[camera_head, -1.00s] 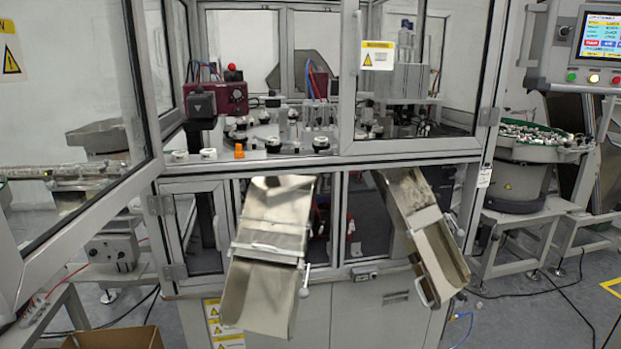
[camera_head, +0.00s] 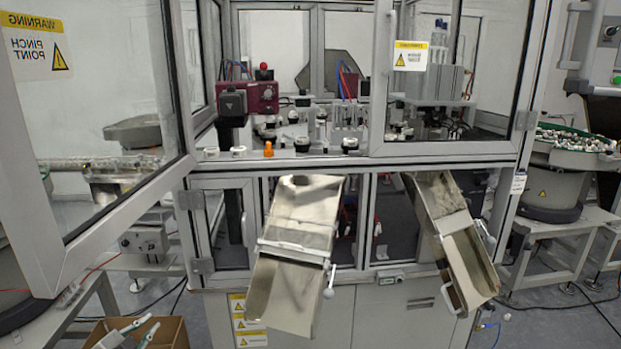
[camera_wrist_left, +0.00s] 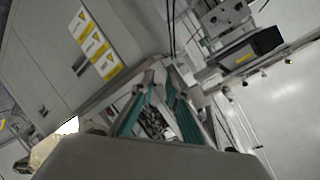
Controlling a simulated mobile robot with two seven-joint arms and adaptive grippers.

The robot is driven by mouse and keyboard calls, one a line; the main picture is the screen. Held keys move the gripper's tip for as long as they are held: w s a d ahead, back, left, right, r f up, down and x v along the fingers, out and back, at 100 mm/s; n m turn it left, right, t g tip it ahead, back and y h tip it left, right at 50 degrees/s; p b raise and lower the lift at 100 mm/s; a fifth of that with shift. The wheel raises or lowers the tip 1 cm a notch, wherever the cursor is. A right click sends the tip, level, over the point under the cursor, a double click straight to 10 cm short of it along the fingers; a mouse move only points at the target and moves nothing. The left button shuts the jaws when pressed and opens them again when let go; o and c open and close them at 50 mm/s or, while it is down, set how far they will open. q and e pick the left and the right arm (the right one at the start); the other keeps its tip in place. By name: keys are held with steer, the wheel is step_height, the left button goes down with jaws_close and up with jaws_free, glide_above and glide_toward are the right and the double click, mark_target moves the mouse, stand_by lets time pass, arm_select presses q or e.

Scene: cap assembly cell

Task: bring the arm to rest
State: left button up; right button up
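My left gripper (camera_head: 150,324) shows at the lower left edge of the head view, in front of an open cardboard box (camera_head: 178,335). Only its pale, green-lined fingers show there. In the left wrist view the two teal-padded fingers of the left gripper (camera_wrist_left: 161,85) stand apart with a gap between them, and nothing is clearly held. Small cluttered parts show beyond that gap. My right gripper is in neither view.
The assembly machine fills the middle, with two metal chutes (camera_head: 292,285) (camera_head: 462,255) jutting forward. An open glass door (camera_head: 120,215) swings out at left. A bowl feeder (camera_head: 562,180) stands at right.

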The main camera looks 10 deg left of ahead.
arm_select(q)
steer(key=s+d+f+n+g+h, duration=0.1)
steer(key=s+d+f, duration=0.55)
steer(key=d, duration=0.25)
steer(key=s+d+f+g+h, duration=0.1)
steer(key=s+d+f+h, duration=0.1)
steer(key=s+d+f, duration=0.5)
steer(key=s+d+f+n+g+h, duration=0.1)
steer(key=s+d+n, duration=0.1)
steer(key=s+d, duration=1.1)
steer(key=d, duration=0.2)
steer(key=shift+s+d+f+n+g, duration=0.2)
steer(key=shift+d+n+g, duration=0.1)
steer(key=shift+n+g, duration=0.1)
